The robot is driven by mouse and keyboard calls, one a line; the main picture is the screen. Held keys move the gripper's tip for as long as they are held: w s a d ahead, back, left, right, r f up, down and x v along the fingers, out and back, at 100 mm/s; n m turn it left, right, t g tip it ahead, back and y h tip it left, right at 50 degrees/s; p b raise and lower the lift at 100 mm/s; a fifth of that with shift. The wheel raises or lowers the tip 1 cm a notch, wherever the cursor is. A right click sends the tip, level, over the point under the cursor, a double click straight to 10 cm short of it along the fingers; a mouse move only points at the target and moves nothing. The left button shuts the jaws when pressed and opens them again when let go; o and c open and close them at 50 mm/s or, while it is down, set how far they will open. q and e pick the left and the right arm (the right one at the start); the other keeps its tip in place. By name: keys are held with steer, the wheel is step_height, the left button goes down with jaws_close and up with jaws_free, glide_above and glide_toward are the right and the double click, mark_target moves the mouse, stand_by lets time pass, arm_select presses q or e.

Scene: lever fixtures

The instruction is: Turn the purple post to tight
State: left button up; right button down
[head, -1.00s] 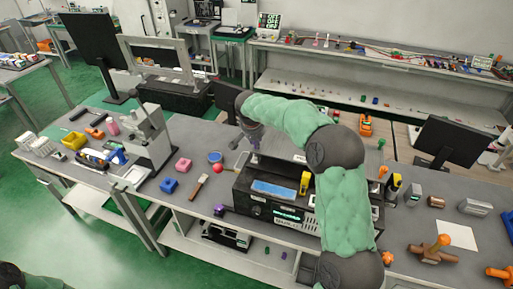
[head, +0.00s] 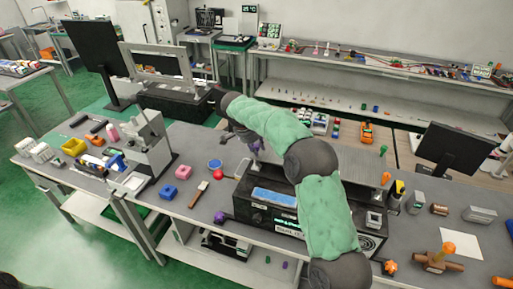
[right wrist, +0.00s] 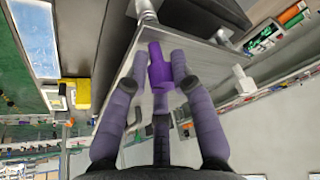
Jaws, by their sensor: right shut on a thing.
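The purple post (right wrist: 158,68) stands between the fingers of my right gripper (right wrist: 160,85) in the right wrist view. The fingers close around it from both sides, with a grey metal plate (right wrist: 190,55) behind. In the head view my right gripper (head: 254,147) points down behind the black machine (head: 242,208), near the back of the bench. The post cannot be made out there. My left gripper is out of view.
The black machine with a blue panel (head: 274,197) stands in front of the gripper. A purple knob (head: 220,217) is at its left front. A monitor (head: 456,152) stands right.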

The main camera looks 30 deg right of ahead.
steer(key=shift+w+d+r, duration=0.2)
steer(key=shift+d+r, duration=0.05)
steer(key=shift+r, duration=0.25)
steer(key=c, duration=1.1)
jaws_free()
steer(key=shift+c, duration=0.2)
steer(key=shift+o, duration=0.2)
steer(key=shift+f, duration=0.3)
steer(key=v, duration=1.2)
